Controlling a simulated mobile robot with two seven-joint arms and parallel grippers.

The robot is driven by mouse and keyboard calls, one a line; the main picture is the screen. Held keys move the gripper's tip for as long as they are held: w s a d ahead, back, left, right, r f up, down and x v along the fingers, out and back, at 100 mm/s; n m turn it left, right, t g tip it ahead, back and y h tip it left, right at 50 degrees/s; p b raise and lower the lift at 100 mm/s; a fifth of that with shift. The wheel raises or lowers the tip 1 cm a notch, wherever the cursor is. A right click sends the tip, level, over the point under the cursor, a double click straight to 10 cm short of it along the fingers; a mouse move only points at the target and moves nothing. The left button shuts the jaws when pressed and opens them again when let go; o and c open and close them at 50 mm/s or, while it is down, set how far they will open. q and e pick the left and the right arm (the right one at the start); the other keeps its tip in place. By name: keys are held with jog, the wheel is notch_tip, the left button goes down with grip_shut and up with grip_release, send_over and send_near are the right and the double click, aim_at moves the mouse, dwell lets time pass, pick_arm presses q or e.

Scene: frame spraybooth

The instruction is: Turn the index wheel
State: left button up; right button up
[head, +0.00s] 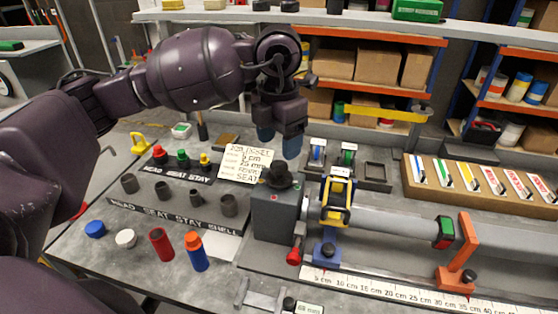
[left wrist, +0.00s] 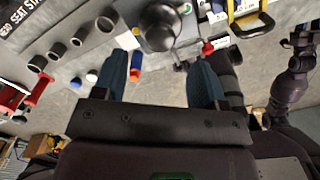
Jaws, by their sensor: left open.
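My left gripper (head: 278,142) is open and empty, with its two blue fingers pointing down. It hangs above a grey box (head: 272,217) that carries a black round knob (head: 280,175), which looks like the index wheel. The fingertips appear above the knob, not around it. In the left wrist view the knob (left wrist: 160,26) lies beyond the space between the open fingers (left wrist: 160,65). A red-ended crank (head: 294,257) sits at the box's side. A yellow clamp ring (head: 336,202) stands just right of the box. My right gripper cannot be made out.
Left of the box stands a block with several dark sockets (head: 190,216). Loose red and blue-orange cylinders (head: 196,252) stand in front of it. A handwritten card (head: 247,161) is behind. A long grey tube (head: 400,222) and ruler strip (head: 390,290) run right.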

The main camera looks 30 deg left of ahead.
aim_at(279, 165)
pick_arm(q)
jog(key=shift+f, duration=2.7)
jog(key=c, duration=0.9)
